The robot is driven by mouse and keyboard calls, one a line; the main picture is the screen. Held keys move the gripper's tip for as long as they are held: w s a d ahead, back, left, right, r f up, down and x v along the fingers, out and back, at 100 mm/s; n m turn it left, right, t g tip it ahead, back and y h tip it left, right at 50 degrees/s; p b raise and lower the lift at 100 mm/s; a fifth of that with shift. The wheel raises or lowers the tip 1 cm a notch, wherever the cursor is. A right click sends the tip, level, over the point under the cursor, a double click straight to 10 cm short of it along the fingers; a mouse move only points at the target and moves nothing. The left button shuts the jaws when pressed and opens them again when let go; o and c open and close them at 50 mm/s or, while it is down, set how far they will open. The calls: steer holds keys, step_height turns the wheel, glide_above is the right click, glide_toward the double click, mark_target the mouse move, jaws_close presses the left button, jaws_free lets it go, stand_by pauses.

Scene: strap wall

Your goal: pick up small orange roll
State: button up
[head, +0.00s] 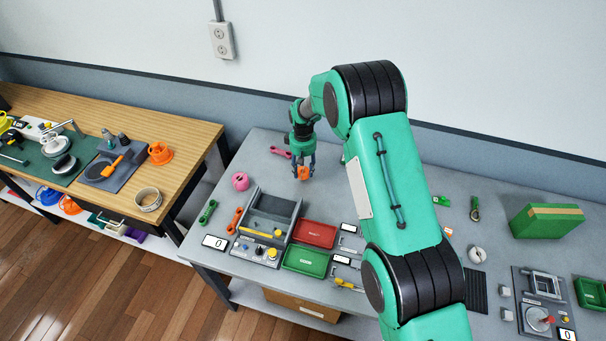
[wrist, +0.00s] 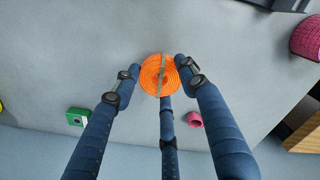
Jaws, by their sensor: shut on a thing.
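The small orange roll (wrist: 151,80) is a coiled orange strap with a grey band across it. In the wrist view it sits between the fingertips of my gripper (wrist: 157,78), which is shut on it. In the head view the orange roll (head: 303,173) shows at the tips of my gripper (head: 302,167), over the back part of the grey table (head: 270,146). I cannot tell whether the roll touches the table or hangs just above it.
A grey tray station (head: 272,215), a red tray (head: 315,234) and a green tray (head: 305,261) stand in front. My arm covers the table's middle. A wooden bench (head: 190,135) stands left.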

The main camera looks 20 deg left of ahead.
mark_target(304, 171)
steer(key=shift+r, duration=3)
steer(key=shift+d, duration=0.1)
